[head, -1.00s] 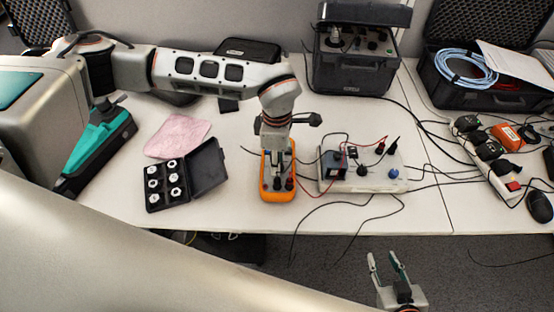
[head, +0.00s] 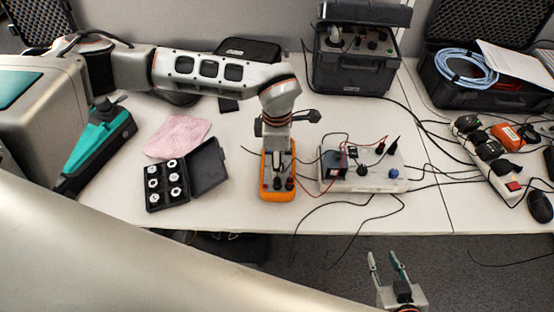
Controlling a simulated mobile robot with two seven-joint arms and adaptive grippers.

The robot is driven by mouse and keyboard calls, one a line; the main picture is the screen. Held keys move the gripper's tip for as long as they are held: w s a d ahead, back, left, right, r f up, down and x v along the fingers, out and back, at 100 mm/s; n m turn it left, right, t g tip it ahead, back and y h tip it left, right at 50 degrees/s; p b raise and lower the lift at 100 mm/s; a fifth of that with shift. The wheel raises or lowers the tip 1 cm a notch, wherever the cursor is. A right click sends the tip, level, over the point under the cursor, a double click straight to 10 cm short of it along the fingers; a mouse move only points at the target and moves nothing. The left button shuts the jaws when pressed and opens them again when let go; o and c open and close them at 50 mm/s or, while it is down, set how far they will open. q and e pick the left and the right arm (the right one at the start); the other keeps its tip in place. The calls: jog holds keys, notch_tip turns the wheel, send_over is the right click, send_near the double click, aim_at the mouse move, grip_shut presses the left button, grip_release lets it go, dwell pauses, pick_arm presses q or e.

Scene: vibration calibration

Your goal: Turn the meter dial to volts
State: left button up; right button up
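The orange meter (head: 278,194) lies on the white table, its lower part with dark sockets facing me. My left gripper (head: 278,166) points down over the upper part of the meter and hides its display and dial. I cannot see the dial setting, or whether the fingers touch the dial or are closed on it. My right gripper (head: 384,257) is open and empty, low in the picture in front of the table edge.
A white board with wired parts (head: 378,184) stands right of the meter, with loose cables around it. An open black case of white pieces (head: 165,198) and a pink cloth (head: 178,136) lie left. A power strip (head: 490,160) is far right.

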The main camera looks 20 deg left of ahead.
pick_arm(q)
jog(key=shift+r, duration=0.1)
notch_tip(320, 180, up, 12)
dwell(0.6)
notch_tip(320, 180, down, 5)
jog(key=b, duration=0.3)
jog(key=shift+d, duration=0.1)
jog(key=shift+f, duration=3.5)
jog(key=shift+c, duration=0.4)
jog(key=c, duration=1)
